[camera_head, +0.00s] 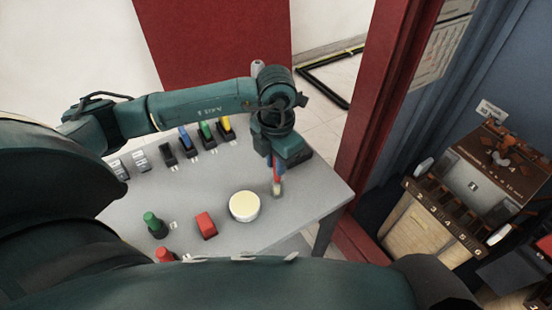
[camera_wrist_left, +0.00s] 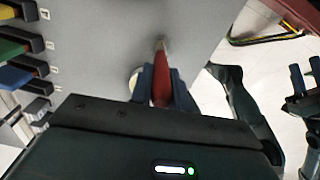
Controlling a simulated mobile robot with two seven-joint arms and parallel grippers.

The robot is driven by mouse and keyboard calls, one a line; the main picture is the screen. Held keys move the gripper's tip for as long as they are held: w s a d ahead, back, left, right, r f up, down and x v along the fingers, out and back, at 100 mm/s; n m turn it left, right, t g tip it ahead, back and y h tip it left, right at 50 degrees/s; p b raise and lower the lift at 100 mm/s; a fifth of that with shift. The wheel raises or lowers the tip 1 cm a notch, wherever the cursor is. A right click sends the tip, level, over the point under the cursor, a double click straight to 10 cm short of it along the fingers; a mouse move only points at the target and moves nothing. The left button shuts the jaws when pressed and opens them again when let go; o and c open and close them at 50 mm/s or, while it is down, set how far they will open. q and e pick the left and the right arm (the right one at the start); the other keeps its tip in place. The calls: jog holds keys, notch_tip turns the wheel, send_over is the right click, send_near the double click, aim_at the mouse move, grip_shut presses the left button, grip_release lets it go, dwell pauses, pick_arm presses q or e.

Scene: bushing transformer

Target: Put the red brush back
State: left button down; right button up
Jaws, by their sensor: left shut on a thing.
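My left gripper (camera_head: 275,168) is shut on the red brush (camera_wrist_left: 160,88), pointing down over the right part of the grey table (camera_head: 215,178). The brush's pale tip (camera_head: 277,189) shows below the fingers, close to the tabletop; I cannot tell if it touches. A row of dark holders along the table's back holds a blue brush (camera_head: 184,139), a green brush (camera_head: 207,131) and a yellow brush (camera_head: 226,124). A dark holder (camera_head: 168,153) left of the blue brush looks empty. In the left wrist view the row is at the left.
A round white tub with pale yellow contents (camera_head: 244,206) stands just left of the brush tip. A red block (camera_head: 206,225), a green-topped item (camera_head: 154,224) and a red-topped item (camera_head: 165,255) are nearer me. A red post (camera_head: 374,110) rises beyond the table's right edge.

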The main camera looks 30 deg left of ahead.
pick_arm(q)
jog(key=shift+f, duration=0.1)
jog(key=c, duration=1.3)
grip_release()
jog(key=shift+c, duration=0.2)
notch_tip(320, 180, up, 12)
jog(key=shift+r+b, duration=0.2)
jog(key=shift+b, duration=0.6)
